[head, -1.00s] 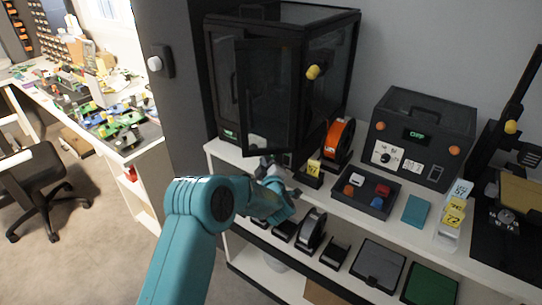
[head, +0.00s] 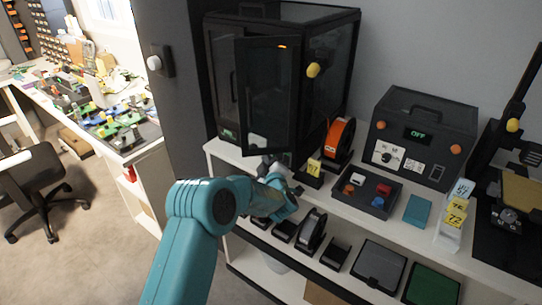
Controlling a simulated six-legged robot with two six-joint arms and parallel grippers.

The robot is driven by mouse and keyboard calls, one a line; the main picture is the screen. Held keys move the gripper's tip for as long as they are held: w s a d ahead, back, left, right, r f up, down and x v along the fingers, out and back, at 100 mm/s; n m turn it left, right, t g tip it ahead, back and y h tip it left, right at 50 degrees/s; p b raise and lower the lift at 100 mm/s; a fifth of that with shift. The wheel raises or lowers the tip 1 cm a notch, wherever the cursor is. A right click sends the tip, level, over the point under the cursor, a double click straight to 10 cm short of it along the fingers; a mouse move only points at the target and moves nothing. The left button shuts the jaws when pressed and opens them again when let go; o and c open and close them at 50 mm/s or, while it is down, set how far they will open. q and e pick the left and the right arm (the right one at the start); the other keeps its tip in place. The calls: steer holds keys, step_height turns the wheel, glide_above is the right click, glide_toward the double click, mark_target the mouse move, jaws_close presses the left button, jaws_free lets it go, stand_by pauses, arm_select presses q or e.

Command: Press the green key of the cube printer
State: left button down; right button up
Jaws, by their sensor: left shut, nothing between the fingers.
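The cube printer is most likely the black box-shaped enclosure (head: 335,45) with dark clear panels at the back of the shelf; its tinted front door (head: 268,100) stands ajar. A small green spot (head: 229,134) shows low on its front left, perhaps the green key; it is too small to be sure. My left gripper (head: 268,163) is shut and empty, just in front of and below the door's lower edge, to the right of the green spot. It appears apart from the spot. Its fingertips are small and partly hidden by the wrist. My right gripper is out of view.
Right of the gripper stand a yellow tag (head: 314,167), an orange spool (head: 339,139) and a black tray (head: 365,189) with coloured pieces. A black box (head: 424,135) reads OFF. The lower shelf holds black holders and a spool (head: 311,231).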

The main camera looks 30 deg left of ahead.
arm_select(q)
steer(key=shift+w, duration=0.4)
steer(key=shift+s+b, duration=0.15)
steer(key=shift+b, duration=0.15)
steer(key=shift+s+b, duration=0.3)
steer(key=shift+s, duration=0.45)
steer(key=s, duration=0.1)
steer(key=s+b, duration=0.1)
steer(key=s, duration=0.1)
steer(key=s+b, duration=0.1)
steer(key=s, duration=0.1)
steer(key=shift+a, duration=0.25)
steer(key=shift+f, duration=0.1)
stand_by(0.8)
